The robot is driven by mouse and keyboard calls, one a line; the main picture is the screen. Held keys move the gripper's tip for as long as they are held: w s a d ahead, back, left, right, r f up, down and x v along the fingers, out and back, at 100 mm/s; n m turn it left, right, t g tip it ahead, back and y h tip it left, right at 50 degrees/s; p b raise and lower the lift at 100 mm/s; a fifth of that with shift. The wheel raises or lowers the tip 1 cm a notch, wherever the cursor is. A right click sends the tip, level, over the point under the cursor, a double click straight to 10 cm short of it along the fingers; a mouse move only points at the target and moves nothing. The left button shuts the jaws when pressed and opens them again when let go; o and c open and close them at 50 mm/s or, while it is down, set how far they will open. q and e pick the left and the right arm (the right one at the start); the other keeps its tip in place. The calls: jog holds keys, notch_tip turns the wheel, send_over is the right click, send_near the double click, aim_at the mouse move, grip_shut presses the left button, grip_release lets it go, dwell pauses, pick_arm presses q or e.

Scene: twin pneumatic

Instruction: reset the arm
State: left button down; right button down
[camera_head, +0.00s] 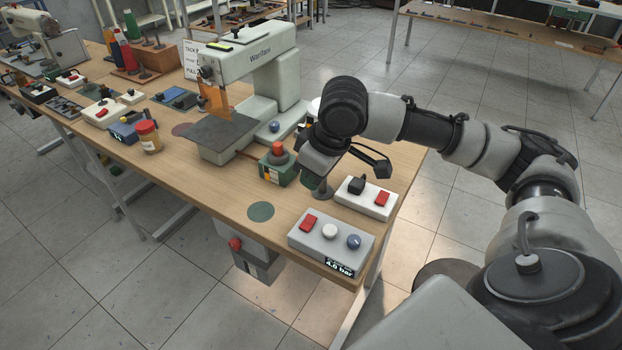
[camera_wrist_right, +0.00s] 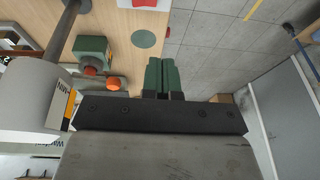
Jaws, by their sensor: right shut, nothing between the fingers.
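My right arm comes in from the right in the head view. Its gripper (camera_head: 322,163) hangs over the right end of the wooden workbench, close to a green box with a red knob (camera_head: 277,150). In the right wrist view the two green fingers (camera_wrist_right: 160,66) lie side by side, shut with nothing between them. The green box (camera_wrist_right: 94,48) shows left of the fingers there. My left gripper is not in view.
The press (camera_head: 250,75) stands behind and left of the gripper. A grey control box (camera_head: 330,240) and a white switch box (camera_head: 366,198) sit near the bench's right edge. A bottle with a red cap (camera_head: 149,138) stands farther left. Open tiled floor lies right of the bench.

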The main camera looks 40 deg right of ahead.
dwell(0.4)
jog(key=s+a+f+n+t+y, duration=0.1)
jog(key=s+a+f, duration=0.3)
jog(key=a+f, duration=0.3)
jog(key=s+a+f+t, duration=0.1)
jog(key=s+a+f, duration=0.45)
jog(key=f, duration=0.25)
jog(key=s+d+f+m+g+h, duration=0.1)
jog(key=s+d+f+m+h, duration=0.3)
jog(key=s, duration=0.6)
notch_tip(320, 180, down, 25)
jog(key=g+y, duration=0.1)
jog(key=g, duration=0.1)
jog(key=s+d+f+p, duration=0.1)
jog(key=s+d+f, duration=0.1)
jog(key=s+f, duration=1.4)
jog(key=shift+s+d+n+g, duration=0.3)
jog(key=shift+g, duration=0.1)
